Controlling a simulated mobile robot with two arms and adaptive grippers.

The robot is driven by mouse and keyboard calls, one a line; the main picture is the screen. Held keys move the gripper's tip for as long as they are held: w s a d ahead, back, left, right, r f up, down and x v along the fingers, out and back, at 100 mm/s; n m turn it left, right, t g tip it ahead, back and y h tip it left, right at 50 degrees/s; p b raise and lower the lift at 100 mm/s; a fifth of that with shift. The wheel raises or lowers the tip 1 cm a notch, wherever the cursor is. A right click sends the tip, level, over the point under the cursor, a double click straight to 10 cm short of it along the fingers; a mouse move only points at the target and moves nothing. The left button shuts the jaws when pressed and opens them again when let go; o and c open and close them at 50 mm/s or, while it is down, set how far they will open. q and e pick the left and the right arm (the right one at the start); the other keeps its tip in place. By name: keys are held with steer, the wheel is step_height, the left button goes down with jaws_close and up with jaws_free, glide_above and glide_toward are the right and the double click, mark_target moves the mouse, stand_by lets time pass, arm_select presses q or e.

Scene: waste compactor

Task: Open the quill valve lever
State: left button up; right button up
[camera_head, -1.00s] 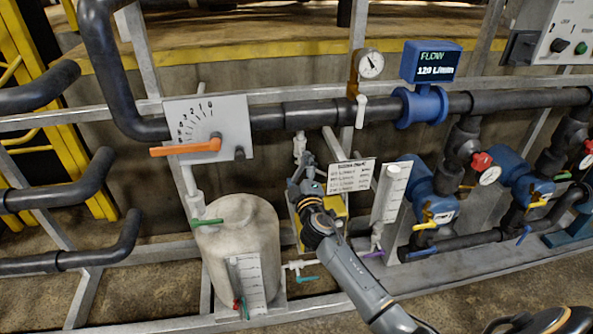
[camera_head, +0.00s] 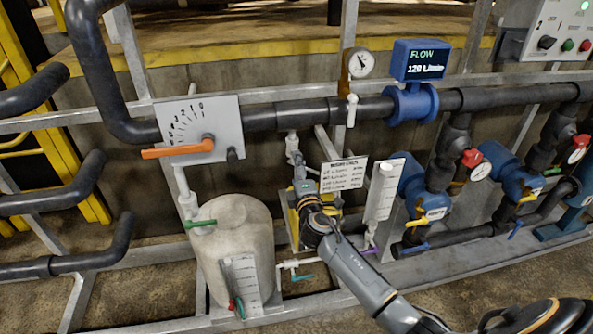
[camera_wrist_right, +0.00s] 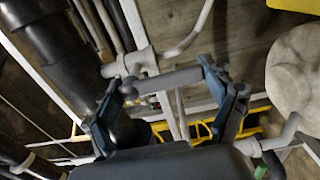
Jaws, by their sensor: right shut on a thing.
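The quill valve is a small pale fitting (camera_head: 291,144) under the dark main pipe. It shows in the right wrist view as a white body (camera_wrist_right: 131,63) with a grey lever (camera_wrist_right: 172,81) sticking out to the right. My right gripper (camera_head: 297,160) is just below the fitting in the head view. In the right wrist view its two fingers (camera_wrist_right: 160,80) stand either side of the lever, shut on it. In the head view the gripper hides most of the lever. My left gripper is in no view.
A dosing board (camera_head: 343,175) and a clear scaled column (camera_head: 383,192) stand close to the right of my gripper. A pale tank (camera_head: 235,245) is at its left. The orange-lever dial plate (camera_head: 200,125) is up left. Blue pumps (camera_head: 425,190) stand farther right.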

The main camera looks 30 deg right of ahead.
steer(key=o, duration=1.5)
steer(key=shift+o, duration=0.2)
steer(key=v, duration=1.2)
